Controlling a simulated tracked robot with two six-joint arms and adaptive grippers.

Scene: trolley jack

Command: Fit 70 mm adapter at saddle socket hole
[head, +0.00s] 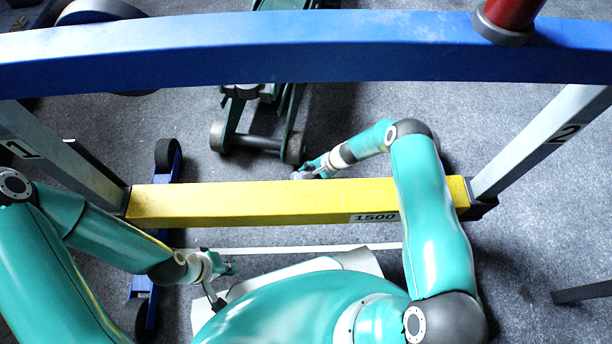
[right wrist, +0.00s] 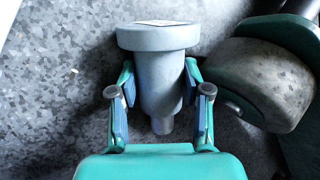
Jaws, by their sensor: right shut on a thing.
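The adapter (right wrist: 160,75) is a grey stepped cylinder with a wide flat head and a narrow pin at its lower end. My right gripper (right wrist: 160,100) is shut on its body, with one finger on each side. In the head view my right gripper (head: 318,166) is beside the front of the green trolley jack (head: 232,112), and the adapter (head: 302,175) shows only as a small grey patch. The saddle socket hole is not visible in either view. My left gripper (head: 222,272) is at lower left, away from the jack; its jaws are too small to read.
A yellow beam (head: 240,203) marked 1500 crosses in front of the jack between grey posts. A blue beam (head: 200,55) crosses above and hides part of the jack. A jack roller (right wrist: 262,82) is close to the adapter's right. Carpet at right is mostly clear.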

